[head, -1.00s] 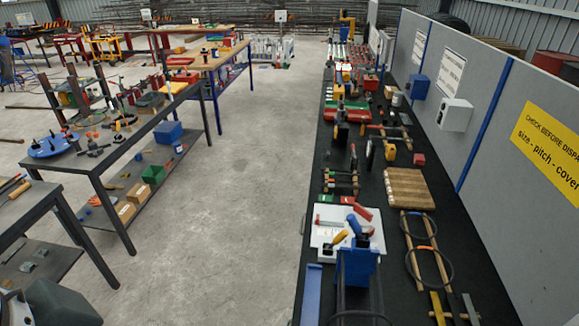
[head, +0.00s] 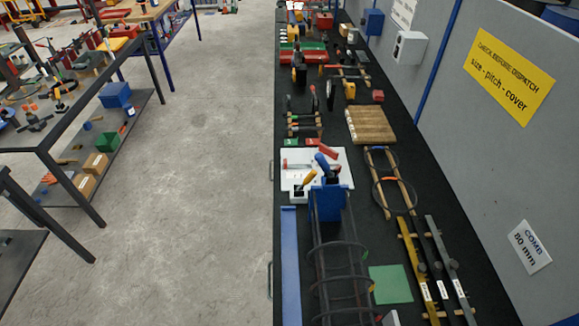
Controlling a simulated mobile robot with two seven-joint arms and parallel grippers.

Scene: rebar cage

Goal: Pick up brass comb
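The brass comb is most likely the yellow-gold bar (head: 415,262) at the lower right of the bench in the head view. It lies lengthwise on wooden strips, leftmost of three bars. A black bar (head: 436,258) and a grey bar (head: 450,262) lie beside it on its right. Small white labels sit on the bars. Neither of my grippers shows in the view.
A rebar cage (head: 340,262) with a blue block (head: 328,203) at its far end lies left of the bars. A green sheet (head: 391,284) lies between them. A grey wall panel with a "COMB 80 mm" sign (head: 530,247) borders the right. Open floor (head: 210,180) lies left.

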